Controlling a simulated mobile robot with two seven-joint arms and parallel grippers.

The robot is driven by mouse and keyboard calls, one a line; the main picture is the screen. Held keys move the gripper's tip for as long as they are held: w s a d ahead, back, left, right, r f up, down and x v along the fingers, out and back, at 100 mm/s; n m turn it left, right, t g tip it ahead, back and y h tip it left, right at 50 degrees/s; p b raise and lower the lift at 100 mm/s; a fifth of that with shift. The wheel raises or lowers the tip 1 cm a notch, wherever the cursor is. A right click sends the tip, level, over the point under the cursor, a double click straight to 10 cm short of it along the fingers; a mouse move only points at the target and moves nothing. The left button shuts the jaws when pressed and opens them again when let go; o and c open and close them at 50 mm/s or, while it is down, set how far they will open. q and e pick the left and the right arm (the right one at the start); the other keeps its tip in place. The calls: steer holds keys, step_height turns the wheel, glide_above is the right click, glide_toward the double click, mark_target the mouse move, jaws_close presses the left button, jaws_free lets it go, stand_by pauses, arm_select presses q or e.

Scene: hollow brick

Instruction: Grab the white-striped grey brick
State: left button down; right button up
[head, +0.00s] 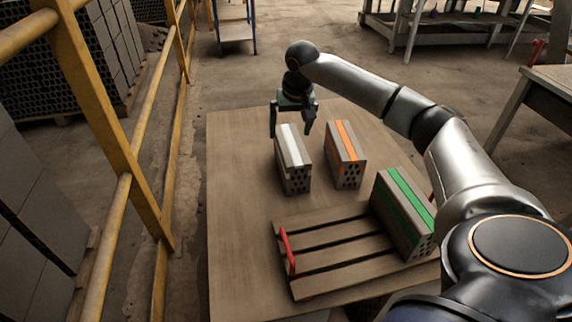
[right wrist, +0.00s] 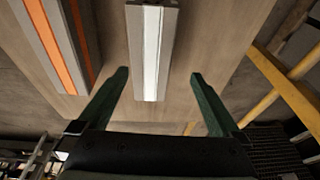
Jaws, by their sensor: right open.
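The white-striped grey brick (head: 293,158) stands on the table in the head view, with small holes in its near end. It also shows in the right wrist view (right wrist: 152,50), its white stripe running between the finger lines. My right gripper (head: 291,131) is open above the far end of this brick, its fingers to either side. In the right wrist view my right gripper (right wrist: 158,85) has its two green fingers apart with nothing held between them. My left gripper is not in view.
An orange-striped brick (head: 345,155) stands just right of the white-striped one. A green-striped brick (head: 403,213) rests on a wooden pallet (head: 318,262) with a red end piece. The wooden table (head: 235,220) is bare at left. A yellow railing (head: 120,200) runs along the left.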

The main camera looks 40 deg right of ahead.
mark_target(293, 144)
steer(key=shift+d+f+b, duration=0.25)
steer(key=shift+d+f, duration=0.05)
steer(key=shift+d, duration=0.2)
steer(key=shift+d+f+b, duration=0.2)
steer(key=shift+d+f, duration=0.05)
steer(key=shift+d, duration=0.2)
steer(key=b+x, duration=0.2)
steer(key=x, duration=0.3)
steer(key=shift+w+d+f, duration=0.1)
steer(key=shift+w+f, duration=0.1)
steer(key=shift+f, duration=0.1)
steer(key=shift+h, duration=0.3)
steer(key=b+x, duration=0.1)
steer(key=x, duration=0.2)
steer(key=b+x, duration=0.1)
steer(key=x, duration=0.1)
steer(key=shift+w+b, duration=0.3)
jaws_close()
steer(key=shift+r, duration=0.2)
